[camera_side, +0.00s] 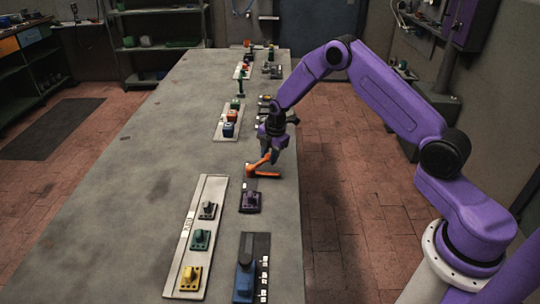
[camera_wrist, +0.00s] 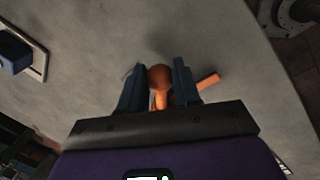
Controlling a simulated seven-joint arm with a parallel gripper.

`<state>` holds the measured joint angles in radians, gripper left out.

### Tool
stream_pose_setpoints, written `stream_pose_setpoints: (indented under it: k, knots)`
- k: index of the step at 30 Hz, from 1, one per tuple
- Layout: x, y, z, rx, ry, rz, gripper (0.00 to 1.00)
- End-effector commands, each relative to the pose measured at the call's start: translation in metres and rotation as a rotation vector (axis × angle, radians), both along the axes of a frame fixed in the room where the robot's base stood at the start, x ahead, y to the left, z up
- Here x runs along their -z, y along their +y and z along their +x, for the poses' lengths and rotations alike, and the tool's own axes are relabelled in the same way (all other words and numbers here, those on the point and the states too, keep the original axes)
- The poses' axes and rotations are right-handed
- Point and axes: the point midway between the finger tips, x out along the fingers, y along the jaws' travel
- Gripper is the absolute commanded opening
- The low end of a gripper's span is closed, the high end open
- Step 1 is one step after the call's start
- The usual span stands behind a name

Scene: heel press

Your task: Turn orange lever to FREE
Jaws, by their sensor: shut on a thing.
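The orange lever (camera_side: 262,167) is on the grey bench top, to the left of and below my gripper in the side view. Its round orange knob (camera_wrist: 159,78) shows in the wrist view, between my gripper's two dark fingers. An orange bar (camera_wrist: 208,81) sticks out past the right finger. My gripper (camera_wrist: 160,85) is shut on the knob; in the side view my gripper (camera_side: 268,157) is down at the lever. The FREE mark cannot be read in either view, and the lever's base is partly hidden by the fingers.
More panels with small parts stand farther back. The bench's left side is clear.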

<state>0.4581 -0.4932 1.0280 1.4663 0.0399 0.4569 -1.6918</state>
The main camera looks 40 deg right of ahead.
Motion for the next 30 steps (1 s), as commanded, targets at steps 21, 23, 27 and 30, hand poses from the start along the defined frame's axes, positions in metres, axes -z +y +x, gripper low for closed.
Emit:
stream_pose_setpoints:
  k: [21, 23, 27, 30]
  knots:
    - [-0.004, 0.000, 0.000, -0.003, -0.004, -0.001, 0.56]
    - [-0.009, 0.000, 0.000, -0.003, -0.005, -0.001, 0.56]
    - [-0.028, 0.000, -0.004, -0.003, -0.005, -0.001, 0.56]
    - [-0.047, -0.001, -0.007, -0.003, -0.006, -0.001, 0.56]
